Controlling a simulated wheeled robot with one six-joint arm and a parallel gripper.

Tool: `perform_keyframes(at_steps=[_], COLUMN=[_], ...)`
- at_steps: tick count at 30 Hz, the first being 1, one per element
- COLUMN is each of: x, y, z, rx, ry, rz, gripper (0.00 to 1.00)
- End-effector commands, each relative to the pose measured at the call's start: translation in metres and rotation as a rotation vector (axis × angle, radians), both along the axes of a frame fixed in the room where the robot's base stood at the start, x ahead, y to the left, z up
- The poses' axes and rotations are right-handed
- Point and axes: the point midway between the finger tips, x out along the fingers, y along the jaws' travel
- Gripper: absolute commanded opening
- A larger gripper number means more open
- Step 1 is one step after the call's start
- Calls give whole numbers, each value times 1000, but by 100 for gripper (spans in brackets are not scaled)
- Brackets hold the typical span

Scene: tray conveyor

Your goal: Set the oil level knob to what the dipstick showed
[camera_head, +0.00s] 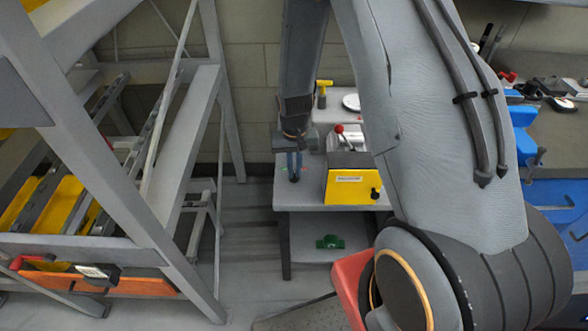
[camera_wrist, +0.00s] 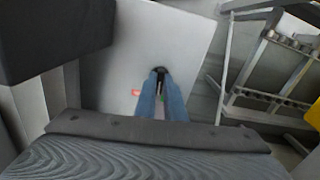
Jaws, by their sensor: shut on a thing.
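A yellow and grey box (camera_head: 352,187) stands on the grey table in the head view. It has a white label and a dark knob (camera_head: 376,192) low on the right of its yellow front. The knob's setting is too small to read. A lever with a red ball (camera_head: 339,129) rises from its top. My gripper (camera_head: 294,176) points down over the table, left of the box and apart from the knob. In the wrist view its blue fingers (camera_wrist: 160,92) are shut on a small dark thing (camera_wrist: 160,70), mostly hidden. I cannot tell whether it is the dipstick.
A yellow T-shaped thing (camera_head: 324,92) and a white disc (camera_head: 351,102) are at the table's back. A green part (camera_head: 330,242) lies on the lower shelf. A grey metal rack (camera_head: 186,150) stands left. A blue bench (camera_head: 555,205) with tools is on the right.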

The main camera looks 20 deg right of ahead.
Motion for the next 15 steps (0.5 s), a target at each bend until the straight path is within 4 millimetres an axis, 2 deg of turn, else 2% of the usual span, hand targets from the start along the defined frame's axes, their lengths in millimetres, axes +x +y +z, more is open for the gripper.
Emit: perform_keyframes(at_steps=[15], x=[0], y=[0], z=[0], rx=[0], ry=[1], rz=[420], gripper=[0])
